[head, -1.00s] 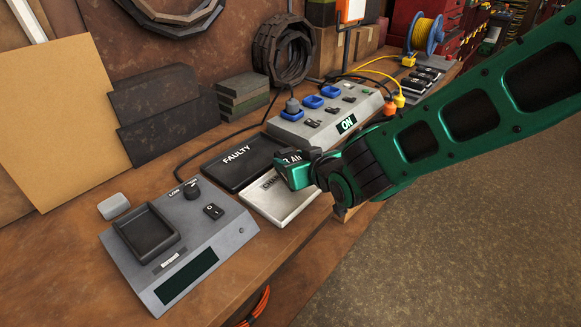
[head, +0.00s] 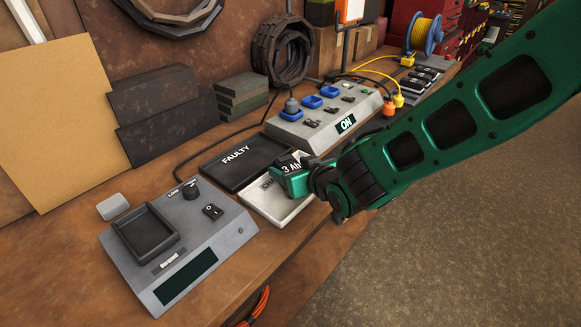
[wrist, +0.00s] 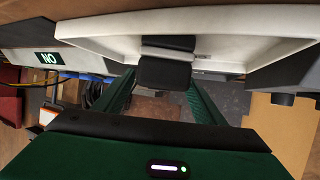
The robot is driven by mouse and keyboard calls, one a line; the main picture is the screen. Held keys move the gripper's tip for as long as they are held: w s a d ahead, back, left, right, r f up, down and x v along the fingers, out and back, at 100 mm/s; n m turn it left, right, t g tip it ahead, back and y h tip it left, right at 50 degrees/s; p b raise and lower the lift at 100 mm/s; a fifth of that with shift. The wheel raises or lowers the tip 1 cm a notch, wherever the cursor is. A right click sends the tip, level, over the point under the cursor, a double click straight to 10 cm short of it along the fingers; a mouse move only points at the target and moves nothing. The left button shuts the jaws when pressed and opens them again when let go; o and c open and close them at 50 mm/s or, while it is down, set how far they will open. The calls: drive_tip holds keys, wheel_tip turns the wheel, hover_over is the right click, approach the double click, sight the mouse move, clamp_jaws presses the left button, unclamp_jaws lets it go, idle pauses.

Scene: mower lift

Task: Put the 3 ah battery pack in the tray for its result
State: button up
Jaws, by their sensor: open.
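The 3 Ah battery pack (head: 290,166), with a dark face and white lettering, is at the right end of the white tray (head: 266,206), whose lettering is partly hidden. Whether it rests fully on the tray floor cannot be told. My gripper (head: 304,183) is right at the pack and covers part of it. In the wrist view, my gripper (wrist: 163,88) has its two green fingers apart, one on each side of a dark block with a grey band, seemingly the pack (wrist: 165,72). The block is against the white tray (wrist: 250,42).
A black tray (head: 238,161) marked FAULTY lies behind the white one. A grey tester (head: 178,245) with an empty dark cradle stands at the left. A grey socket unit (head: 325,118) showing ON stands behind. The bench's front edge runs close by the white tray.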

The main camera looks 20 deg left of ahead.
drive_tip(key=v, duration=1.2)
drive_tip(key=w+d+f+m+g+h, duration=0.1)
drive_tip(key=w+d+m+h, duration=0.25)
drive_tip(key=d, duration=1.15)
drive_tip(key=w+d+f+m+h, duration=0.1)
drive_tip(key=w+d+m+h, duration=0.3)
drive_tip(key=d, duration=1.1)
drive_tip(key=s+d+m+g+h, duration=0.3)
drive_tip(key=s+d+m+g, duration=0.2)
drive_tip(key=s+d, duration=1.3)
drive_tip(key=s+d+r+m+g+y, duration=0.1)
drive_tip(key=s+d+m+g, duration=0.2)
drive_tip(key=s, duration=0.6)
drive_tip(key=shift+s+d+r+y, duration=0.3)
drive_tip(key=shift+r+y, duration=0.05)
